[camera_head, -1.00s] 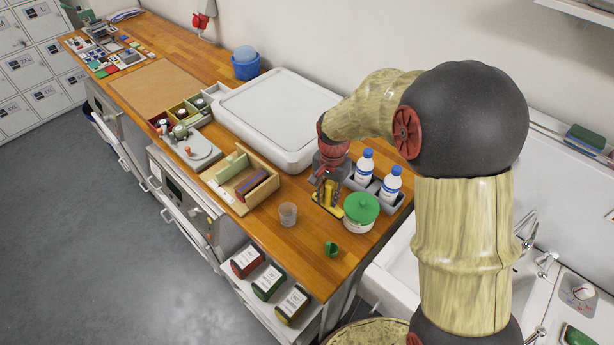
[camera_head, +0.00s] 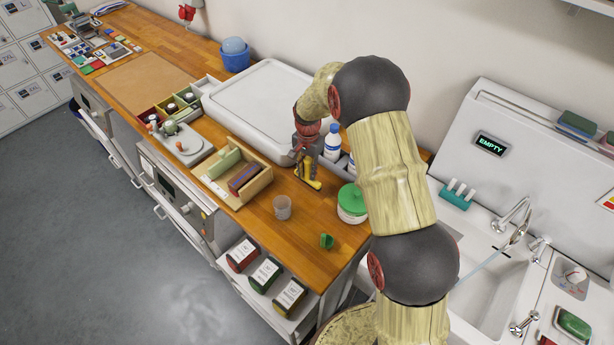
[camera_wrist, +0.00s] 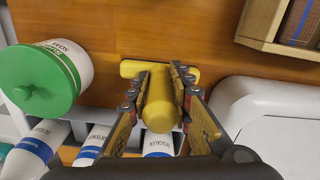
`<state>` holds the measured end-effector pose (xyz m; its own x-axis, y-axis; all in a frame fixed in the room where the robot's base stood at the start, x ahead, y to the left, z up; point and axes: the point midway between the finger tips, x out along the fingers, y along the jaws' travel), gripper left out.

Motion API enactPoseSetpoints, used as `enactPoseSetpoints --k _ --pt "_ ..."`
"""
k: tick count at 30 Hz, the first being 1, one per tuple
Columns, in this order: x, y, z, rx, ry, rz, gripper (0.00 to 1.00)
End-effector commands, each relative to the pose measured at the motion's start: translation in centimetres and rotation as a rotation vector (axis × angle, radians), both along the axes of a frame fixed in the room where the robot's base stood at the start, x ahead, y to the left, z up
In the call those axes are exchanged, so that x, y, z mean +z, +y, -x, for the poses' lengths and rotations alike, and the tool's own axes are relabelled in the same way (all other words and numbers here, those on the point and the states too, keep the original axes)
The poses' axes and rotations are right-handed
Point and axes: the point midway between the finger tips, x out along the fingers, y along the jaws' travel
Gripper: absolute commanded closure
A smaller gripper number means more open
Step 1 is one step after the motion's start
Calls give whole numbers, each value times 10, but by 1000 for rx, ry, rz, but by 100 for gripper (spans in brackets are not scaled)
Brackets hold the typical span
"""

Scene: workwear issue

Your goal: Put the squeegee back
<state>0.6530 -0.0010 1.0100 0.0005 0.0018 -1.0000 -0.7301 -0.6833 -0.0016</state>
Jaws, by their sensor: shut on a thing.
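My gripper (camera_head: 306,168) is over the wooden counter, pointing down, and is shut on the yellow squeegee (camera_head: 314,184). In the wrist view the squeegee's rounded yellow handle (camera_wrist: 159,108) lies between the two fingers of my gripper (camera_wrist: 160,90). Its wider yellow crosspiece (camera_wrist: 131,69) shows beyond the fingertips, against the wood. I cannot tell whether the squeegee touches the counter. My fingers hide part of it.
A green-lidded tub (camera_head: 352,204) and white bottles (camera_head: 332,143) stand close to my gripper. A wooden box (camera_head: 262,181), clear cup (camera_head: 282,208), green cup (camera_head: 326,241) and large white tray (camera_head: 225,108) share the counter. A sink (camera_head: 490,275) with a teal holder (camera_head: 458,194) lies right.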

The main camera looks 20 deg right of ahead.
Motion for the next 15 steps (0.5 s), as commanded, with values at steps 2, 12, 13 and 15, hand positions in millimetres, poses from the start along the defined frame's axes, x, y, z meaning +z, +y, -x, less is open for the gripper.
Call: enactPoseSetpoints --k 2,12,13,15 --pt "-2 0 -3 0 -1 0 100" --pt "-37 0 -8 0 1 0 100" --pt "-38 0 -8 0 0 0 100" --pt "-39 0 -9 0 -3 0 100"
